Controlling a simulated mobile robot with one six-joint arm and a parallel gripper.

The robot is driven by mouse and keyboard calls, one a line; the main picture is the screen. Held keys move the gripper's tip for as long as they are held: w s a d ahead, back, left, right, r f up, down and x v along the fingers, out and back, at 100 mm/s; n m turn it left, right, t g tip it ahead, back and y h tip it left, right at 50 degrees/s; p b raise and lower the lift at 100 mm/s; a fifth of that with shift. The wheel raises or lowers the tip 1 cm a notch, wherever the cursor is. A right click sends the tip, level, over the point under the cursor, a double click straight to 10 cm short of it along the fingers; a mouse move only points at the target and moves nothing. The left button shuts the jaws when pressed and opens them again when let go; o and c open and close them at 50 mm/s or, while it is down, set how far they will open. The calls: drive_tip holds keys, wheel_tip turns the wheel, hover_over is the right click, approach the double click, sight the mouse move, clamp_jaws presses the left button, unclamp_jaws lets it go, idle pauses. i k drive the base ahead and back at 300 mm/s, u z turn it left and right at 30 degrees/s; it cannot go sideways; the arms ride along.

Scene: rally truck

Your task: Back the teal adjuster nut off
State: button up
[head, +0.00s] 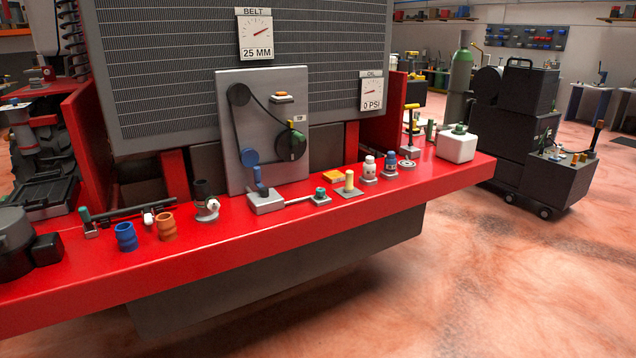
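A small teal nut (320,191) sits on a low grey block on the red bumper shelf. A thin light rod (291,203) runs from this block left to a larger grey base block (266,202). A blue arm rises from that base to a blue tensioner pulley (249,156) on the belt panel. The black belt (266,107) runs around several pulleys on the grey panel (237,185). The belt gauge (256,35) reads 25 MM. My gripper is not in view, and nothing touches the nut.
The red shelf's front strip (290,232) is clear. Dark carts stand at right.

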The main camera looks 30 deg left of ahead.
sight(320, 192)
drive_tip(key=u, duration=0.35)
drive_tip(key=i, duration=0.6)
drive_tip(key=u, duration=0.6)
drive_tip(key=i, duration=0.4)
drive_tip(key=u, duration=0.25)
